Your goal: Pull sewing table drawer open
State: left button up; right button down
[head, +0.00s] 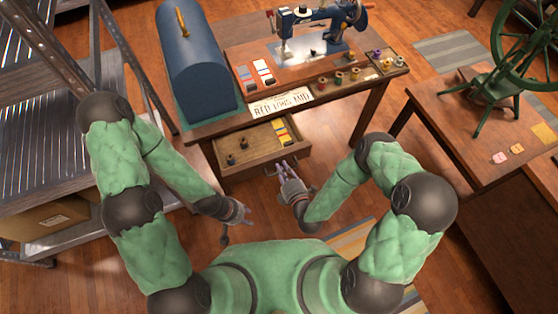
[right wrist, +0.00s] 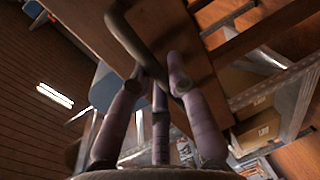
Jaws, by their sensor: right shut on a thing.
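The wooden sewing table (head: 228,60) stands ahead. Its drawer (head: 258,152) is out from under the tabletop, with its inside in view.
A blue sewing machine (head: 312,22), spools and a blue domed case (head: 195,65) stand on the table. A metal shelf (head: 40,225) is close on the left. Another table (head: 465,125) with a green spinning wheel stands right. Wooden floor shows between the tables.

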jog(key=shift+s+d, duration=0.1)
jog(key=shift+s, duration=0.3)
jog(key=c, duration=1.2)
grip_release()
jog(key=shift+o, duration=0.2)
jog(key=v, duration=0.7)
jog(key=shift+s, duration=0.25)
jog(key=shift+d, duration=0.1)
